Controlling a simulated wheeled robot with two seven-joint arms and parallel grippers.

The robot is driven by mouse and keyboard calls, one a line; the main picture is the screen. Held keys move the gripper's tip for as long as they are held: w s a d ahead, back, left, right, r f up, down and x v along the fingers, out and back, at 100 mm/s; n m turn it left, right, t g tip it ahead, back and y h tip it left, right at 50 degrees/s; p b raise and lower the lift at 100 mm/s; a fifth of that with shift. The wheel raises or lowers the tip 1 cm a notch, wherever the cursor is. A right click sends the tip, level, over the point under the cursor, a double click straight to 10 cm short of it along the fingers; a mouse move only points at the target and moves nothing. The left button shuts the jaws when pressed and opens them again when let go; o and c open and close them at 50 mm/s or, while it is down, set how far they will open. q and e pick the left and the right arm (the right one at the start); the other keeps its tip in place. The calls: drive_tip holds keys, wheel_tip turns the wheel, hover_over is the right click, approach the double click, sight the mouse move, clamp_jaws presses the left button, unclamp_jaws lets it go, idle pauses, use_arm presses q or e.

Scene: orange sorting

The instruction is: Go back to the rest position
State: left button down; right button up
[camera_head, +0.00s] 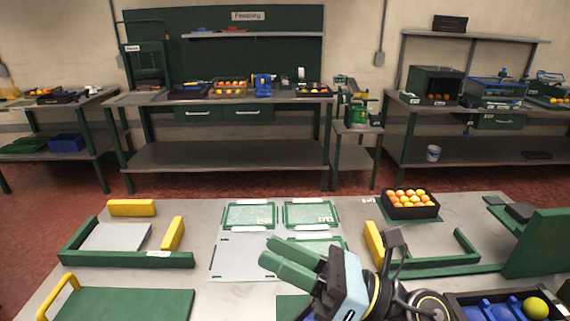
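My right gripper (268,250) is above the middle of the near table (200,219), with its two green fingers pointing left. The fingers look close together and nothing shows between them. Whether they fully meet cannot be told from this angle. My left gripper is not in view. A black box of oranges (410,213) stands at the table's back right, apart from the gripper. A yellow-green ball (535,308) lies in a dark bin with blue dividers (461,296) at the front right.
Green-framed panels (250,228) lie in the table's middle, partly under the gripper. A green fixture with yellow blocks (70,250) stands left, and a green tray (130,305) lies front left. A similar green frame (465,245) is at right. Workbenches (225,155) line the wall beyond the red floor.

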drive_tip(key=w+d+r+m+t+h, duration=0.1)
drive_tip(key=w+d+m+t+h, duration=0.4)
drive_tip(key=m+t, duration=0.75)
drive_tip(key=w+d+f+m+h, duration=0.1)
drive_tip(key=d+f+m+h, duration=0.3)
drive_tip(key=d+m+h, duration=0.4)
drive_tip(key=w+d+f+m+h, duration=0.1)
drive_tip(key=d+f+m+h, duration=0.3)
drive_tip(key=m, duration=0.7)
drive_tip(key=s+d+f+m+g+h, duration=0.4)
drive_tip(key=f+m+g+h, duration=0.15)
drive_tip(key=f, duration=0.35)
drive_tip(key=s+d+f+m+g+y, duration=0.1)
drive_tip(key=s+f+m+g, duration=0.4)
drive_tip(key=s, duration=0.4)
drive_tip(key=s+f+m+g+y, duration=0.1)
drive_tip(key=s+f+m+g, duration=0.1)
drive_tip(key=s+f+g, duration=0.5)
wheel_tip(320, 180, down, 24)
drive_tip(key=s+f+t, duration=0.1)
drive_tip(key=s, duration=0.2)
drive_tip(key=s+d+f+g+b, duration=0.1)
drive_tip(key=s+d+f, duration=0.1)
drive_tip(key=s+f, duration=1.4)
drive_tip(key=shift+d+f, duration=0.2)
drive_tip(key=shift+d, duration=0.15)
